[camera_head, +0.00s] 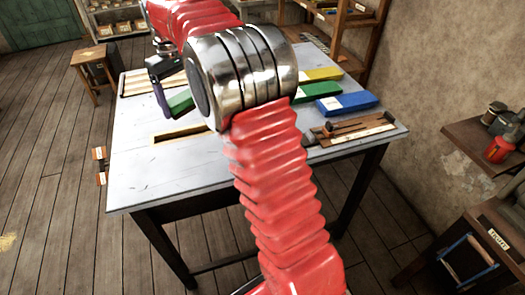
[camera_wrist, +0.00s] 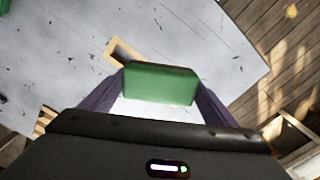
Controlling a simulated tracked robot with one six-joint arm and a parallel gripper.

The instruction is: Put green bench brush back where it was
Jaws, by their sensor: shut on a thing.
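The green bench brush (camera_wrist: 160,84) shows in the wrist view as a green block between the two purple fingers of my gripper (camera_wrist: 158,92). My gripper is shut on it. In the head view my gripper (camera_head: 164,98) is over the left part of the table, partly hidden by my red arm. Part of the green brush (camera_head: 181,103) shows beside it. A small wooden frame (camera_head: 164,140) lies on the tabletop nearer the camera. It also shows in the wrist view (camera_wrist: 112,54), partly covered by the brush. I cannot tell the brush's height above the table.
The grey table (camera_head: 133,175) has free room at its front left. Yellow (camera_head: 322,74), green (camera_head: 318,90) and blue (camera_head: 347,102) blocks lie at the right, near a wooden tray with tools (camera_head: 355,130). A stool (camera_head: 92,66) stands behind left; a shelf (camera_head: 470,135) is at the right.

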